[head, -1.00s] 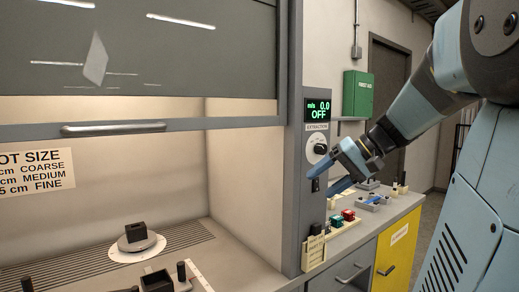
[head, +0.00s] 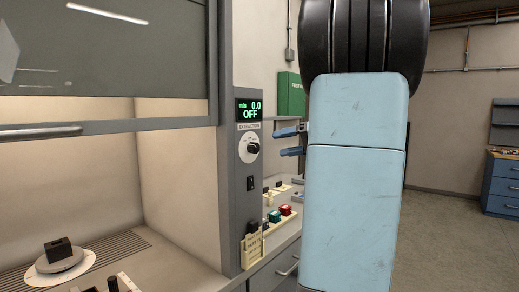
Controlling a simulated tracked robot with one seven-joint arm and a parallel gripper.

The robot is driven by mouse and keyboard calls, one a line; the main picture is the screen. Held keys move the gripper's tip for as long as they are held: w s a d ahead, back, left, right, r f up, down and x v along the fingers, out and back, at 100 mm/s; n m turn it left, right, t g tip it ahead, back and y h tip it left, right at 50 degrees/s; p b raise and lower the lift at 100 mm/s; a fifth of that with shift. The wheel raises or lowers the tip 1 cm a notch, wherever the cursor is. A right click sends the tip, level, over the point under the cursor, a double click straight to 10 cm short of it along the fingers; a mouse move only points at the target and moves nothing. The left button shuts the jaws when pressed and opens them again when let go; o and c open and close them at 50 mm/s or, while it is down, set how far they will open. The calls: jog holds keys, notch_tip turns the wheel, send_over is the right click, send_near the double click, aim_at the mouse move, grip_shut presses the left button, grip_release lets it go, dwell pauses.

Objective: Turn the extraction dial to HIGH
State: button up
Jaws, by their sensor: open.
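The extraction dial (head: 251,147) is a black knob on a round white plate, on the grey post at the right of the fume hood. The display (head: 249,109) above it reads 0.0 m/s and OFF. A black switch (head: 250,184) sits below the dial. My gripper (head: 286,142) is to the right of the dial, its two blue fingers apart and pointing left towards the post. It is open and empty, and it appears clear of the knob. My blue arm hides the rest of the gripper and the wall behind.
The hood's sash (head: 100,125) is partly raised at left. Inside, a dark block sits on a round stand (head: 60,260). Red and green blocks (head: 284,211) stand on the bench below the dial. A green box (head: 291,94) hangs behind. Floor at right is open.

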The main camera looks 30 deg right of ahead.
aim_at(257, 148)
jog(key=x, duration=0.8)
jog(key=shift+f, duration=0.1)
